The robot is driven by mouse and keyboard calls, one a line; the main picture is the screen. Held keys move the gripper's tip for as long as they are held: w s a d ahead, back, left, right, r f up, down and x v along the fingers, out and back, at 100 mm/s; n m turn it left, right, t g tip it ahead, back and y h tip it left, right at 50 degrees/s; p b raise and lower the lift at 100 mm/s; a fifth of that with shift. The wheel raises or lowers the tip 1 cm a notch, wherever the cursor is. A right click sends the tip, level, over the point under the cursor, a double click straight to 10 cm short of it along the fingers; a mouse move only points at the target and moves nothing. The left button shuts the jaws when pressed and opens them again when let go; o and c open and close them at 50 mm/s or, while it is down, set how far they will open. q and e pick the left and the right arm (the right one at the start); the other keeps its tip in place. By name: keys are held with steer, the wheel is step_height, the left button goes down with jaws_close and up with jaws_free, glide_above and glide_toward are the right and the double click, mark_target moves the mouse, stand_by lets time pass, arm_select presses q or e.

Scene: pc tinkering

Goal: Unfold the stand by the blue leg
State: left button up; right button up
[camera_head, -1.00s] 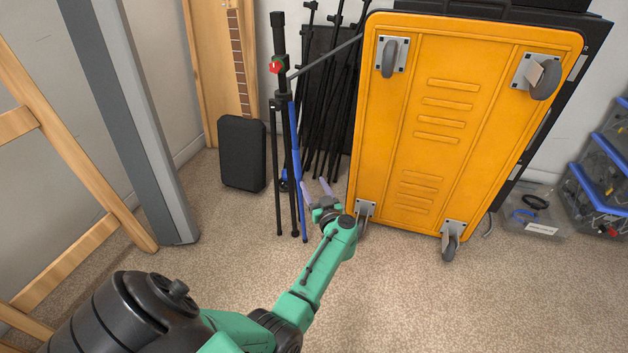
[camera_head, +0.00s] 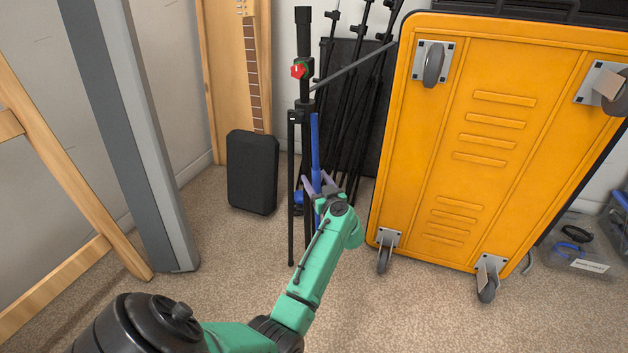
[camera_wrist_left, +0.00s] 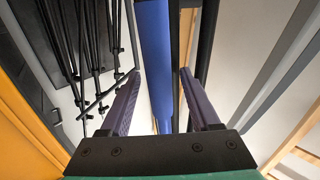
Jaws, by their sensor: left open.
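The black stand (camera_head: 304,40) stands upright and folded near the back wall, with a red knob (camera_head: 299,71) on its column. Its blue leg (camera_head: 315,140) hangs down close beside the black legs. My left gripper (camera_head: 316,183) is at the lower part of the blue leg, its purple fingers open. In the left wrist view, the blue leg (camera_wrist_left: 155,50) runs between the two spread fingers of my gripper (camera_wrist_left: 160,76). Whether a finger touches the leg I cannot tell. The leg's lower end is partly hidden by my gripper. My right gripper is not in view.
A yellow wheeled cart (camera_head: 500,150) leans upright just right of the stand. Several folded black stands (camera_head: 370,90) are behind. A black case (camera_head: 252,172) and a guitar neck (camera_head: 253,75) are at left. Carpet in front is free apart from my arm.

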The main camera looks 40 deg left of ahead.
arm_select(q)
jaws_close()
stand_by(1.4)
